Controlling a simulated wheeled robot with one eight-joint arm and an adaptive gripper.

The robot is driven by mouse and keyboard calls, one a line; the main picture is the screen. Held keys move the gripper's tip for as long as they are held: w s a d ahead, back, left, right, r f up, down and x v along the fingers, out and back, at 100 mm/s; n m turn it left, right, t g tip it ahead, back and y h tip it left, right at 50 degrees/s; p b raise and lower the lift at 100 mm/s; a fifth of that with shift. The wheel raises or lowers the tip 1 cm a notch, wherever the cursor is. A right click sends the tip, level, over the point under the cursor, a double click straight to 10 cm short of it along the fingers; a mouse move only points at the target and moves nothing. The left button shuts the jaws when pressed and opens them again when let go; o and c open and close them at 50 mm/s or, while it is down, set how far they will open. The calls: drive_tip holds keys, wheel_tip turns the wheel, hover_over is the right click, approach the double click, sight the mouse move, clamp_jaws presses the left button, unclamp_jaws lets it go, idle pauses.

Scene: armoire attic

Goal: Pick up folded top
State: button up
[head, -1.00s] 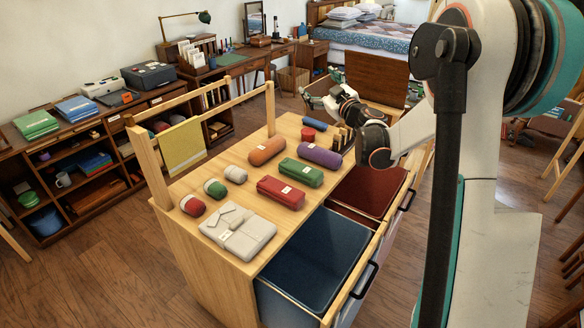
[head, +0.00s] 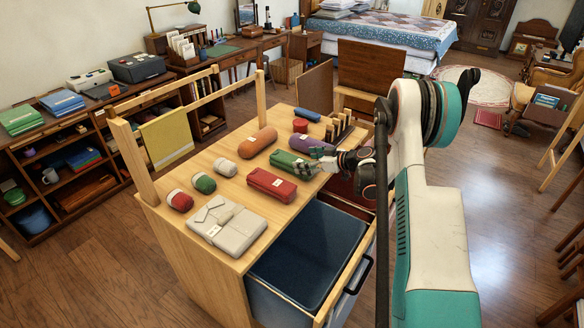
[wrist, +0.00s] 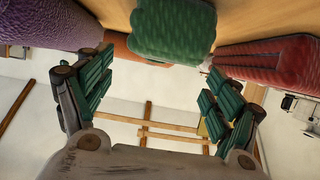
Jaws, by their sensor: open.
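Several rolled garments lie nearby: a red roll (head: 270,184), a green roll (head: 286,160), a purple roll (head: 308,143) and an orange roll (head: 257,142). In the wrist view my gripper (wrist: 160,95) is open and empty, with the green roll (wrist: 172,30) and red roll (wrist: 275,65) beyond the fingers.
An open drawer with a blue interior (head: 310,255) juts out in front of the dresser top (head: 175,228). A wooden rail frame (head: 127,160) with a yellow-green cloth (head: 167,138) rises along the left edge.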

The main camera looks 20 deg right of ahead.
sight(292, 159)
drive_tip(key=b+x, duration=0.2)
drive_tip(key=x, duration=0.6)
drive_tip(key=shift+w+a+b, duration=0.15)
drive_tip(key=shift+w+b, duration=0.1)
drive_tip(key=shift+b, duration=0.1)
drive_tip(key=shift+s+r, duration=0.1)
drive_tip(key=shift+r, duration=0.05)
drive_tip(key=c, duration=1.1)
drive_tip(key=shift+c, duration=0.2)
